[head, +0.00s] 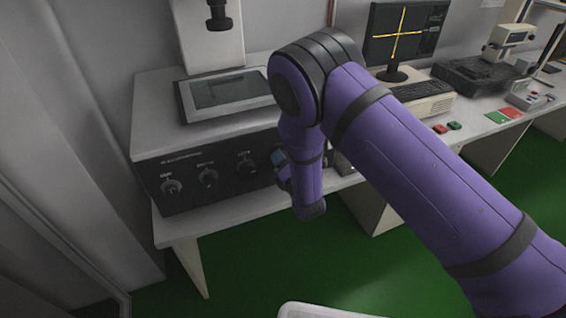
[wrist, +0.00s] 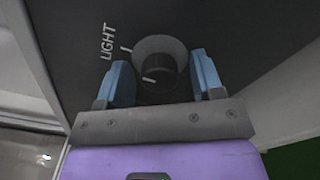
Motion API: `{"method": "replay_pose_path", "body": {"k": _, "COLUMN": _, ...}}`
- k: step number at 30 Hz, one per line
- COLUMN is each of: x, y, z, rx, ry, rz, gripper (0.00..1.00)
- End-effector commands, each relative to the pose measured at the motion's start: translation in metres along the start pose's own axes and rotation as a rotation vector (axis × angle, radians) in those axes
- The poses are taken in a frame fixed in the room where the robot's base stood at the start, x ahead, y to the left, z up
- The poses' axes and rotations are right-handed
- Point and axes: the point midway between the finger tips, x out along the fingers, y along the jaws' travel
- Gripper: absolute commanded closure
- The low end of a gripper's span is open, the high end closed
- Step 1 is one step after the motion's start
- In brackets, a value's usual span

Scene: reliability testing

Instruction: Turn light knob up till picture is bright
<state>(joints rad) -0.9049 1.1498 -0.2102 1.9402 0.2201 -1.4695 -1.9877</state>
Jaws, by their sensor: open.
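In the wrist view, the light knob (wrist: 157,74) is dark and round on a pale grey dial, with "LIGHT" printed beside it. A white mark shows on the knob and a white tick on the panel. My gripper (wrist: 160,62) is open, with one blue finger on each side of the knob. I see gaps between the fingers and the knob. In the head view, my gripper (head: 280,165) is at the right end of the black panel (head: 225,186), and my arm hides the light knob there. The flat screen (head: 222,91) on top of this machine is dim grey.
Green floor is clear below.

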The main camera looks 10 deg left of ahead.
Motion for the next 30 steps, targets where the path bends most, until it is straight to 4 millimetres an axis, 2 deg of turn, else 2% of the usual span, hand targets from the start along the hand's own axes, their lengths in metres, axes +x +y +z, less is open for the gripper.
{"method": "replay_pose_path", "body": {"k": 2, "x": -0.0001, "y": 0.0000, "z": -0.0001, "rx": 0.000, "ry": 0.000, "rz": 0.000, "gripper": 0.39}}
{"method": "replay_pose_path", "body": {"k": 3, "x": -0.0002, "y": 0.0001, "z": 0.0000, "rx": 0.000, "ry": 0.000, "rz": 0.000, "gripper": 0.44}}
{"method": "replay_pose_path", "body": {"k": 9, "x": -0.0002, "y": 0.0001, "z": -0.0001, "rx": 0.000, "ry": 0.000, "rz": 0.000, "gripper": 0.88}}
{"method": "replay_pose_path", "body": {"k": 20, "x": -0.0004, "y": -0.0001, "z": 0.0000, "rx": 0.047, "ry": 0.000, "rz": 0.000, "gripper": 0.88}}
{"method": "replay_pose_path", "body": {"k": 30, "x": -0.0004, "y": -0.0003, "z": 0.0002, "rx": 0.280, "ry": -0.001, "rz": 0.000, "gripper": 0.88}}
